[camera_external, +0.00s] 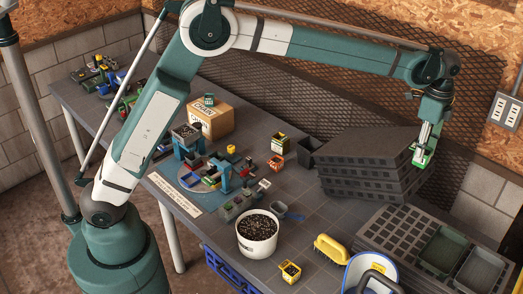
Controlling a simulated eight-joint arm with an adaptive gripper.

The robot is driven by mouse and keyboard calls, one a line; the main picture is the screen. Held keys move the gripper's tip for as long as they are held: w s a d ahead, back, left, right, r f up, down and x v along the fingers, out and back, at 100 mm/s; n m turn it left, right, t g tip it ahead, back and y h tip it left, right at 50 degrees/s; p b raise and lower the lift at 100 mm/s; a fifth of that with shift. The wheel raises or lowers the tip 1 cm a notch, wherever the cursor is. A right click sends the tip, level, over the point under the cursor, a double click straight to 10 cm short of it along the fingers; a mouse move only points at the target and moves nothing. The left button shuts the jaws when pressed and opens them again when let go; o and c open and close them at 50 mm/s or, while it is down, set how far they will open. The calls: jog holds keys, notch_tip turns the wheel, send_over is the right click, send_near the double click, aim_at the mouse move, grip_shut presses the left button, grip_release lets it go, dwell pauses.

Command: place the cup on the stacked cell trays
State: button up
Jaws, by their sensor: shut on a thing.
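The stacked cell trays (362,150) are dark, flat and piled several high at the back right of the bench. My gripper (423,146) points down at the right end of the stack, in front of the mesh wall. It is shut on a small green-and-white cup (420,158), which shows only partly below the fingers. The cup overlaps the stack's right edge in the picture; I cannot tell whether it touches the trays.
A lone cell tray (376,233) and green and grey bins (440,248) lie front right. A black pot (311,149) stands left of the stack.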

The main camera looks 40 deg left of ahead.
jog(key=s+d, duration=0.4)
jog(key=d, duration=0.1)
notch_tip(320, 180, down, 18)
jog(key=shift+m, duration=0.4)
jog(key=shift+f+p, duration=0.35)
jog(key=shift+f, duration=2.8)
jog(key=shift+f, duration=0.1)
jog(key=shift+f, duration=1.75)
jog(key=shift+f, duration=0.15)
